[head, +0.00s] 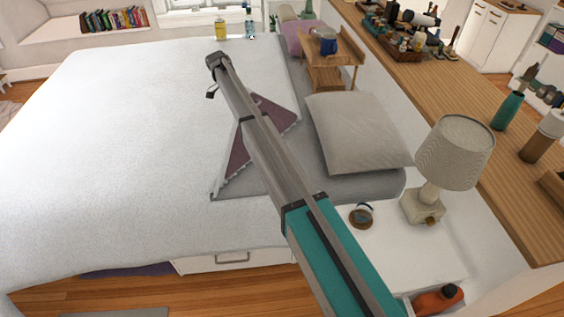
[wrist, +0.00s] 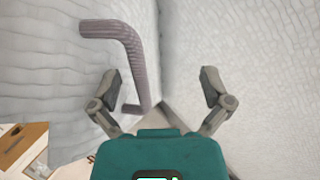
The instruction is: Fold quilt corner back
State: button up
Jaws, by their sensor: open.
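The white quilt (head: 130,130) covers most of the bed in the head view. At its edge beside the pillow, a mauve triangular flap (head: 237,158) with a pale border lies turned over the quilt, partly hidden behind my arm. Grey sheet (head: 250,184) shows beside the flap. In the wrist view my gripper (wrist: 160,82) is open, with nothing between its fingers. A mauve ribbed edge (wrist: 125,45) bends behind the left finger, and pale quilted cloth (wrist: 255,60) fills the right side.
A grey pillow (head: 357,133) and a wooden tray table (head: 330,75) with a blue pot are on the bed. A lamp (head: 453,155) stands on the white nightstand (head: 400,245) at right. A long wooden counter (head: 480,125) runs behind. Two bottles (head: 221,28) stand at the far edge.

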jog(key=s+d+r+p+v, duration=0.1)
jog(key=p+v, duration=1.2)
jog(key=shift+d+r, duration=0.25)
jog(key=shift+r, duration=0.05)
dwell(1.2)
jog(key=s+d+f+n+y, duration=0.1)
jog(key=s+d, duration=0.5)
jog(key=d, duration=0.4)
jog(key=s+d+n+t+y, duration=0.1)
jog(key=s+d, duration=0.6)
jog(key=d, duration=0.2)
jog(key=s+d+f+n+y, duration=0.1)
jog(key=s+d+n, duration=0.1)
jog(key=s+d, duration=0.6)
jog(key=s+d+n+t+y, duration=0.1)
jog(key=s+d+n+t, duration=0.1)
jog(key=s+d, duration=1.6)
jog(key=s, duration=0.3)
jog(key=shift+f+n+y, duration=0.15)
jog(key=shift+n+y, duration=0.15)
jog(key=shift+n, duration=0.1)
